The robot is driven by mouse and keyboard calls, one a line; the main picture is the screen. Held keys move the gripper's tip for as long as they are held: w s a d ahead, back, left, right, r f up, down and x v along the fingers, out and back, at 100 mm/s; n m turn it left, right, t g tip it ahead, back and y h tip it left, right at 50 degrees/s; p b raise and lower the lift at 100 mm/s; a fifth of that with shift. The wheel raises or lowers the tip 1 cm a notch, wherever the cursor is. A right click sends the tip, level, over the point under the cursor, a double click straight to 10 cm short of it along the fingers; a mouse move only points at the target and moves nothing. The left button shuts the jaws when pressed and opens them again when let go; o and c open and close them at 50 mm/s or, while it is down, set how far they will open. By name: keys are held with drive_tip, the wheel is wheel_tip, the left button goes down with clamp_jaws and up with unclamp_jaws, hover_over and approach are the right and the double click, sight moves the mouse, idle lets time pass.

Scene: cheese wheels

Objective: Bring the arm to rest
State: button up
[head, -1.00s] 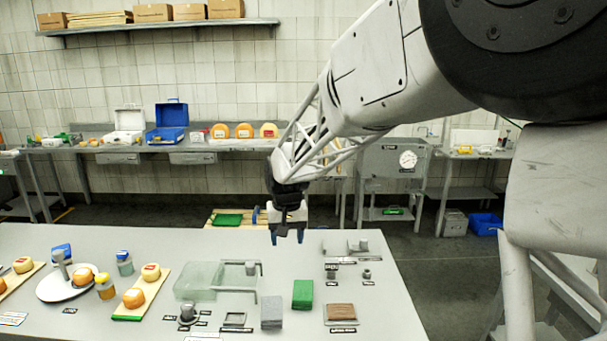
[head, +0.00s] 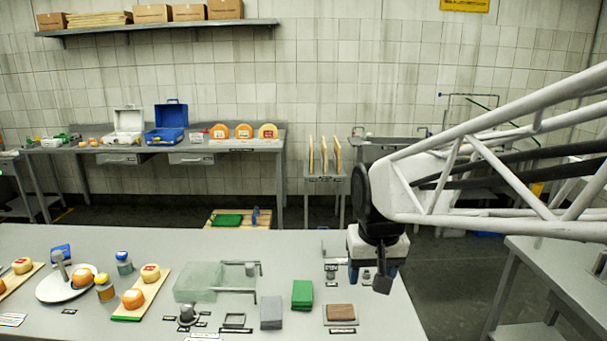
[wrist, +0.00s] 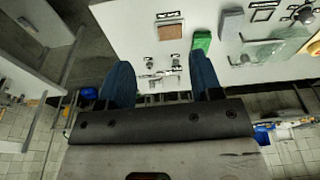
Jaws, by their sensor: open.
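My gripper (head: 376,272) hangs above the right end of the grey worktable (head: 300,238) in the head view. In the wrist view its two blue fingers (wrist: 162,82) stand wide apart with nothing between them. The fingers are partly hidden in the head view by a dark part of the wrist. My arm comes in from the right side of the head view.
Near the gripper on the table are a green block (head: 302,294), a grey block (head: 271,312) and a brown block (head: 341,311). Farther left are a glass tank (head: 200,283), boards with cheeses (head: 133,298) and a white scale pan (head: 64,287). Another table (head: 560,275) stands at right.

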drive_tip(key=s+d+f, duration=0.1)
drive_tip(key=s+d, duration=0.2)
drive_tip(key=s, duration=0.5)
drive_tip(key=s+d+f, duration=0.2)
drive_tip(key=s+d, duration=0.1)
drive_tip(key=s, duration=0.5)
drive_tip(key=shift+m+t, duration=0.4)
